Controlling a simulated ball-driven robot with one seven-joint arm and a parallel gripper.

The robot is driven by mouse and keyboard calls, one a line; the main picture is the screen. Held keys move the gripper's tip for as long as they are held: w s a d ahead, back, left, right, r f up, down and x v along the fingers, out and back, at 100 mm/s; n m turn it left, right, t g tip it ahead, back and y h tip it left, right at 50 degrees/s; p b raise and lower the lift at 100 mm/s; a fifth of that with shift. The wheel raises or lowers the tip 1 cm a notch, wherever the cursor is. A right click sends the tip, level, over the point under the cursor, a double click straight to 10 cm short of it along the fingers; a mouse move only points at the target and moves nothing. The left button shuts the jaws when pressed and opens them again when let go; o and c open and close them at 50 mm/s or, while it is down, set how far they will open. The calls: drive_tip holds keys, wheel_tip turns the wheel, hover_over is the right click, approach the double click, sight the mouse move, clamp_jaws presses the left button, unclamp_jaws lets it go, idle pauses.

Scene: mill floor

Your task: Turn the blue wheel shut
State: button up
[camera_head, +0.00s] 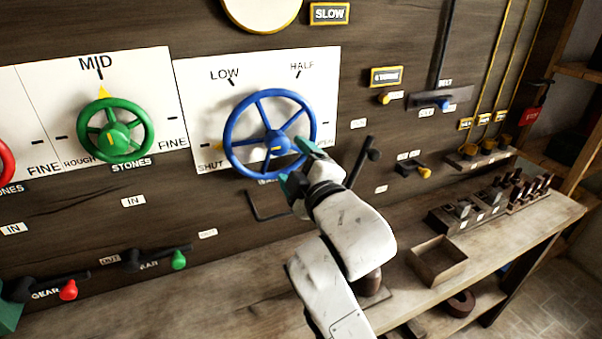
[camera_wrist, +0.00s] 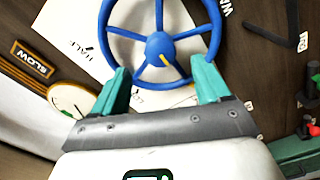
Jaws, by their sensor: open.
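The blue wheel (camera_head: 277,143) has several spokes and stands on a white plate (camera_head: 205,95) marked LOW, HALF and SHUT. The plate's right end is partly hidden by the wheel and my arm. A small yellow mark shows at the wheel's left rim, near SHUT, and a yellow stripe is on the hub. My gripper (camera_head: 298,164) is open at the wheel's lower right. In the wrist view, its teal fingers (camera_wrist: 163,76) stand apart, with the wheel's hub (camera_wrist: 159,46) showing between and beyond them. I cannot tell whether a finger touches the wheel.
A green wheel (camera_head: 117,139) is on the left, with a red one at the edge. A black lever (camera_head: 365,158) stands close right of my gripper. Below runs a wooden bench (camera_head: 235,285) with an open box (camera_head: 437,262) and several blocks at right.

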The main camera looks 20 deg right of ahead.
drive_tip(key=shift+s, duration=1.25)
drive_tip(key=s+d+f+m+g, duration=0.1)
drive_tip(key=s+f+m+g, duration=0.1)
drive_tip(key=s+f, duration=0.3)
drive_tip(key=s+d+f+m+g, duration=0.2)
drive_tip(key=s+f+m+g, duration=0.1)
drive_tip(key=f, duration=0.9)
drive_tip(key=s+d+f+m+g, duration=0.1)
drive_tip(key=s+f+m+g, duration=0.2)
drive_tip(key=s+f, duration=0.4)
drive_tip(key=shift+d+f+g+h, duration=0.15)
drive_tip(key=shift+f+g+h, duration=0.15)
drive_tip(key=shift+f+g, duration=0.4)
drive_tip(key=s+d+f+m+g, duration=0.1)
drive_tip(key=s+f, duration=0.4)
drive_tip(key=s, duration=0.6)
drive_tip(key=s+d+f+m+g, duration=0.2)
drive_tip(key=s+f+m+g, duration=0.2)
drive_tip(key=s, duration=0.7)
wheel_tip(320, 180, down, 2)
drive_tip(key=shift+f+g, duration=0.1)
drive_tip(key=shift+g, duration=1.1)
drive_tip(key=shift+w, duration=0.1)
drive_tip(key=shift+c, duration=0.2)
